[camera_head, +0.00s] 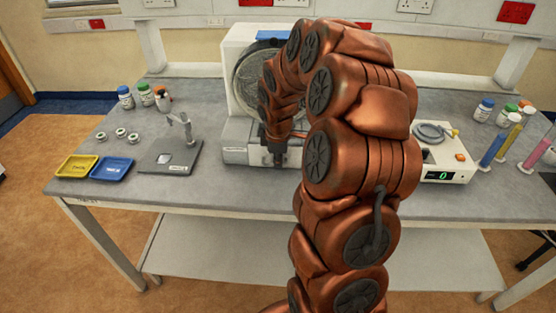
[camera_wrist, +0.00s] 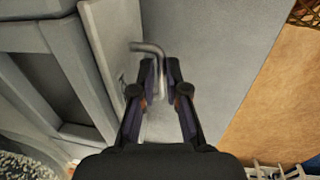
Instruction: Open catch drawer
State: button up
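The tablet machine (camera_head: 240,65) stands at the back middle of the bench, with a large round drum face. The catch drawer (camera_head: 236,155) is the low pale box at its base; my arm hides its right part. My gripper (camera_head: 279,158) is at the front of this base. In the wrist view, a bent grey metal handle (camera_wrist: 148,47) sticks out from the pale drawer front (camera_wrist: 112,45). The fingertips of my gripper (camera_wrist: 161,72) are close together on both sides of the handle's end. I cannot tell how far the drawer is out.
A yellow tray (camera_head: 76,167), a blue tray (camera_head: 111,169) and a small stand (camera_head: 170,157) are on the left of the bench. A white scale (camera_head: 443,165) and coloured tubes (camera_head: 493,150) are on the right. The bench in front of the machine is clear.

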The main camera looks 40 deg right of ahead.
grip_shut()
dwell(0.3)
jog(key=shift+s+a+b, duration=1.05)
jog(key=shift+s+a, duration=0.45)
jog(key=shift+s, duration=0.15)
jog(key=shift+s+a+b, duration=1)
jog(key=shift+s+a, duration=0.45)
jog(key=shift+s, duration=0.2)
jog(key=shift+o, duration=1.2)
grip_release()
